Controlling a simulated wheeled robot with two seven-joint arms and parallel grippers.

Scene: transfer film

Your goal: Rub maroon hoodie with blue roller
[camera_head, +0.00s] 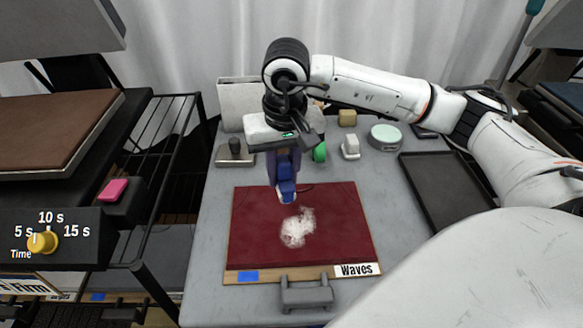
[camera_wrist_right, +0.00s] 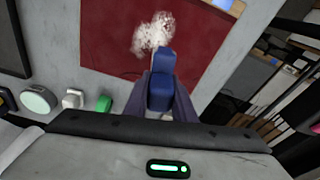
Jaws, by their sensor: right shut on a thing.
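The maroon hoodie (camera_head: 340,225) lies flat as a rectangle of cloth on a board in the middle of the grey table, with a white fuzzy patch (camera_head: 297,228) near its centre. My right gripper (camera_head: 286,178) points down over the hoodie's far edge and is shut on the blue roller (camera_head: 287,190). The roller's lower end is at the cloth, just beyond the white patch; I cannot tell if it touches. In the right wrist view the blue roller (camera_wrist_right: 160,82) sits between the fingers, beside the patch (camera_wrist_right: 152,35). My left gripper is not in view.
A black tray (camera_head: 447,190) lies at the right. A green-topped round container (camera_head: 385,136), a white block (camera_head: 350,147) and a green item (camera_head: 320,153) stand at the back. A grey handle (camera_head: 306,292) is at the board's front. A black rack (camera_head: 165,150) stands left.

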